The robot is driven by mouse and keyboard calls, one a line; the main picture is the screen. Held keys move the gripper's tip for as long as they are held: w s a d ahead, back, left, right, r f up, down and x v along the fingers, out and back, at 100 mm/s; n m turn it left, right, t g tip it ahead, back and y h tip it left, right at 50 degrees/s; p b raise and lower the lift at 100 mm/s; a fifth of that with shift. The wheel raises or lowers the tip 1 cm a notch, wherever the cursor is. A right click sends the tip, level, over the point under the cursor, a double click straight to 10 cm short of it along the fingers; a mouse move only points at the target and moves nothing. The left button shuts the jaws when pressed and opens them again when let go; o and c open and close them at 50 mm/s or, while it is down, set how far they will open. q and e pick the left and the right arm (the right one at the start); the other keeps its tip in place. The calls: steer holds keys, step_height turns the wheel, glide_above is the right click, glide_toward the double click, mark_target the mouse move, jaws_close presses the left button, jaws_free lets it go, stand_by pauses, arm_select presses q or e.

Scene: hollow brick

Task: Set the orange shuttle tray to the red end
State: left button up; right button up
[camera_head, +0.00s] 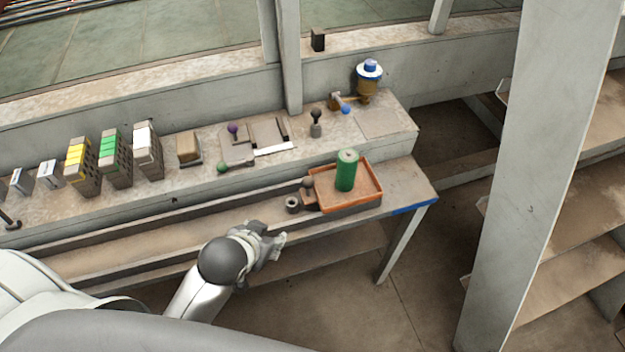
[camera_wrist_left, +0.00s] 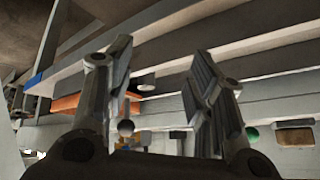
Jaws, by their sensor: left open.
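The orange shuttle tray (camera_head: 362,200) sits on the low rail bench, toward its right end, next to a blue-marked edge (camera_head: 412,206). A green cylinder (camera_head: 346,172) stands upright in the tray. A dark round knob (camera_head: 308,184) is at the tray's left side. My left gripper (camera_head: 277,241) is in front of the bench, to the left of the tray and apart from it. In the left wrist view its two fingers (camera_wrist_left: 158,95) are spread with nothing between them. The orange tray (camera_wrist_left: 66,104) and the dark knob (camera_wrist_left: 126,127) show there too. No red end is visible.
A grey ring (camera_head: 292,204) lies left of the tray. The shelf behind holds coloured brick stacks (camera_head: 114,158), a purple-knobbed lever (camera_head: 233,130) and a blue-topped canister (camera_head: 368,78). The rail channel left of the tray (camera_head: 110,254) looks clear. A pillar (camera_head: 535,150) stands at right.

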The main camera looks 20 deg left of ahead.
arm_select(q)
steer(key=w+d+r+m+t+h, duration=0.2)
steer(key=w+d+r+t, duration=0.25)
steer(key=w+r, duration=0.5)
steer(key=w+d+r+m+t+h, duration=0.2)
steer(key=w+d+r+t, duration=0.2)
steer(key=w+r+t, duration=0.5)
steer(key=s+d+r+m+g+h, duration=0.2)
steer(key=d+r+m+h, duration=0.5)
steer(key=r, duration=0.4)
steer(key=s+d+r+m+g+h, duration=0.2)
steer(key=s+d+m+g+h, duration=0.4)
steer(key=d+m+g+h, duration=0.55)
steer(key=m+g+y, duration=0.6)
steer(key=m+y, duration=0.1)
steer(key=y, duration=1.3)
glide_toward(306, 178)
steer(key=f, duration=0.1)
steer(key=p+x, duration=0.2)
steer(key=x, duration=0.7)
steer(key=shift+d+f+p, duration=0.15)
steer(key=shift+p, duration=0.15)
steer(key=shift+d+f, duration=0.15)
steer(key=shift+f, duration=0.55)
